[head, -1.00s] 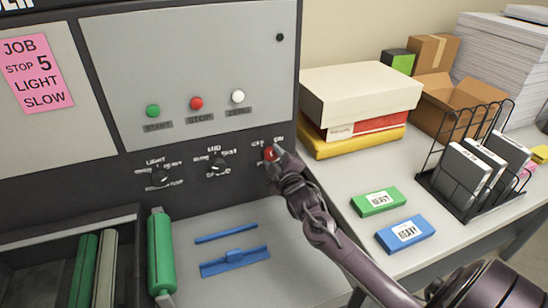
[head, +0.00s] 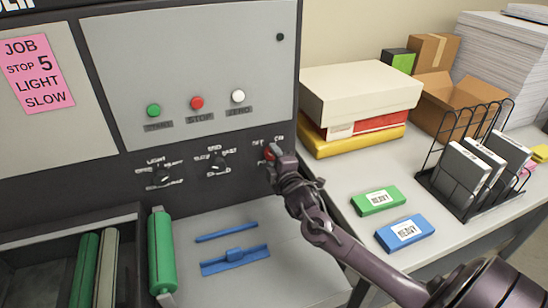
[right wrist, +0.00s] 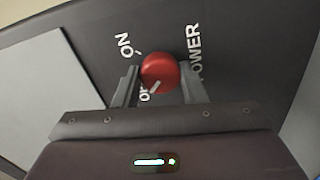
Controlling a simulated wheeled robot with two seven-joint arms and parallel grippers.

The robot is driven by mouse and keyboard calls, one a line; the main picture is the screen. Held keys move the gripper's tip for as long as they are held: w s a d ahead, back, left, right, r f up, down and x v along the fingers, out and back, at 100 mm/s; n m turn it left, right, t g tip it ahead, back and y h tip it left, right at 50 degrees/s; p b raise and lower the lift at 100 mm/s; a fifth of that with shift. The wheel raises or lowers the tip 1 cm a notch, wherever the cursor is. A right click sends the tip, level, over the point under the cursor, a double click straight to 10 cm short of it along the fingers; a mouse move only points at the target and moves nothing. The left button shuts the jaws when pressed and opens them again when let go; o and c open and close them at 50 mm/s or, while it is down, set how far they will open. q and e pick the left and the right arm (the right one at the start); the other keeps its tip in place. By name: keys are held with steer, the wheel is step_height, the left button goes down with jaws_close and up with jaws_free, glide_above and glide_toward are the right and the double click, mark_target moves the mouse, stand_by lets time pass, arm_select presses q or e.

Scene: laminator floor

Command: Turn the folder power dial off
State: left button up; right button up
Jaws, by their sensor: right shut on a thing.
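The red power dial (head: 269,153) sits on the dark panel at the right end of the dial row, mostly hidden by my right gripper in the head view. In the right wrist view the round red dial (right wrist: 160,70) shows between the two fingers, under the words ON and POWER. Its white mark points down-left, toward a partly hidden label that begins with "O". My right gripper (right wrist: 158,84) is shut on the dial, one finger on each side; it also shows in the head view (head: 274,156). My left gripper is not in view.
Two black dials (head: 162,176) sit left of the red one. Green, red and white buttons (head: 196,103) are above. Below are a green roller (head: 162,250) and blue parts (head: 235,261). The right table holds boxes, a wire rack (head: 425,184) and green and blue packs.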

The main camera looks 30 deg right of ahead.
steer(key=o, duration=1)
steer(key=b+v, duration=0.2)
steer(key=v, duration=0.6)
steer(key=shift+w, duration=0.1)
steer(key=shift+f, duration=0.1)
